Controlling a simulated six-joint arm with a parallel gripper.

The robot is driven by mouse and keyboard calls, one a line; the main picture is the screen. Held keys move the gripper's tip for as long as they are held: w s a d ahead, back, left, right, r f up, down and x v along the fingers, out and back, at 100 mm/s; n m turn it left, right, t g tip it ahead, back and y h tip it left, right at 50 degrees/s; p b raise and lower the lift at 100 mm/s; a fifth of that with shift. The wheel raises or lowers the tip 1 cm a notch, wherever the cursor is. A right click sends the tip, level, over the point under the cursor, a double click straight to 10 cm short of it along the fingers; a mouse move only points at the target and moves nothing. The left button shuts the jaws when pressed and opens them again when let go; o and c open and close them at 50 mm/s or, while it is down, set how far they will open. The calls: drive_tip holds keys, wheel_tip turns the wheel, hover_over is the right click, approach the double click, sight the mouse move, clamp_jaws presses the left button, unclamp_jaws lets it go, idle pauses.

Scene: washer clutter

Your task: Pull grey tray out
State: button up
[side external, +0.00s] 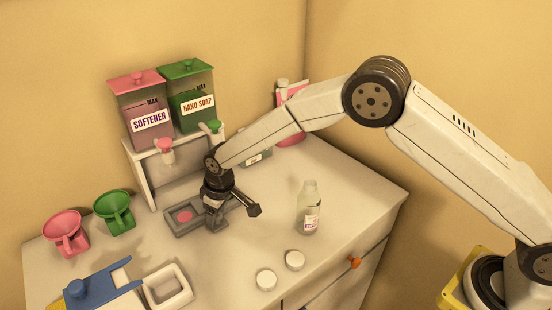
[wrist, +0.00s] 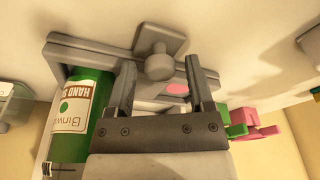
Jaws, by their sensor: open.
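The grey tray (side external: 184,232) lies on the counter in front of the white dispenser stand in the side view. A pink patch (side external: 185,216) shows inside it. In the wrist view the tray's grey wall (wrist: 88,53) spans the middle, with a round grey knob (wrist: 160,65) on a square plate. My gripper (side external: 215,224) points down at the tray's right end. In the wrist view its two fingers (wrist: 159,75) are apart, one on each side of the knob. I cannot tell whether they touch it. My gripper hides part of the tray in the side view.
A green hand soap bottle (wrist: 78,120) is close on the left in the wrist view. A clear bottle (side external: 309,210) stands right of my gripper. Two white caps (side external: 266,279), pink (side external: 66,238) and green funnels (side external: 117,218) and a blue-lidded box (side external: 92,287) stand around. Counter between tray and clear bottle looks clear.

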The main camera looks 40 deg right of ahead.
drive_tip(key=shift+c, duration=0.2)
clamp_jaws()
drive_tip(key=shift+s, duration=5.75)
drive_tip(key=shift+o, duration=0.2)
unclamp_jaws()
